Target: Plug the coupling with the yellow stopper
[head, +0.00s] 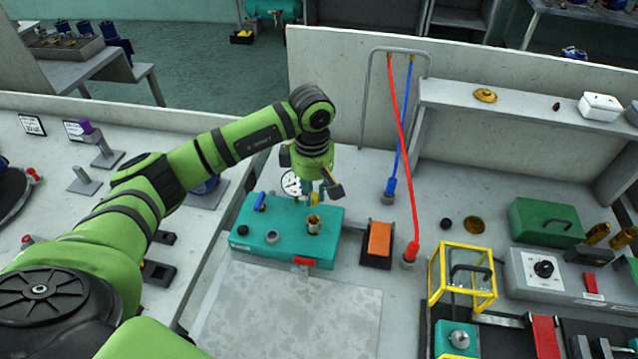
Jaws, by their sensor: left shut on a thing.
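The teal pump box (262,247) stands on the bench in the middle of the head view. A brass coupling (313,225) stands upright on its top, toward the right end, and its top looks uncovered. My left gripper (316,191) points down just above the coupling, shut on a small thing. That thing is mostly hidden between the fingers; I take it for the yellow stopper, but its shape and colour are not clear. It looks apart from the coupling. My right gripper is not in view.
A blue lever (260,201) and a grey port (272,237) are on the box. Red (404,150) and blue (400,140) hoses hang at the right, near an orange-topped block (380,240). A grey mat (290,315) in front is bare.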

